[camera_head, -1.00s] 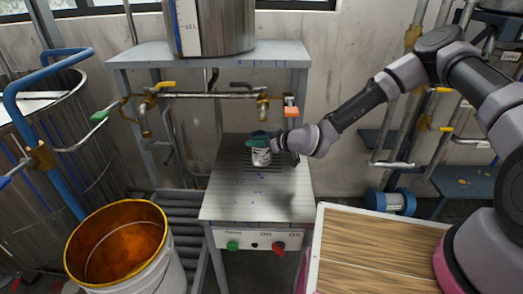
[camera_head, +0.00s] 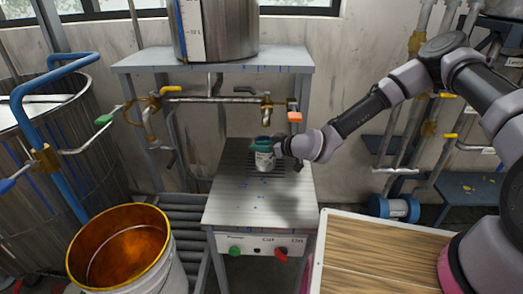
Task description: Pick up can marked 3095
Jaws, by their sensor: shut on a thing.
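A small can (camera_head: 264,161) with a pale label and a teal top is at the back part of the grey metal stand (camera_head: 262,206), beneath the pipe with taps. The marking on its label is too small to read. My gripper (camera_head: 268,147) reaches in from the right and is shut on the can near its top. The fingers are small in this view and partly merge with the can. I cannot tell whether the can's base touches the slatted surface.
A shelf (camera_head: 290,68) bearing a large metal vessel (camera_head: 216,30) is higher up. An orange-lined bucket (camera_head: 119,249) stands front left, and a wooden-topped surface (camera_head: 380,258) is front right. The stand's front is clear.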

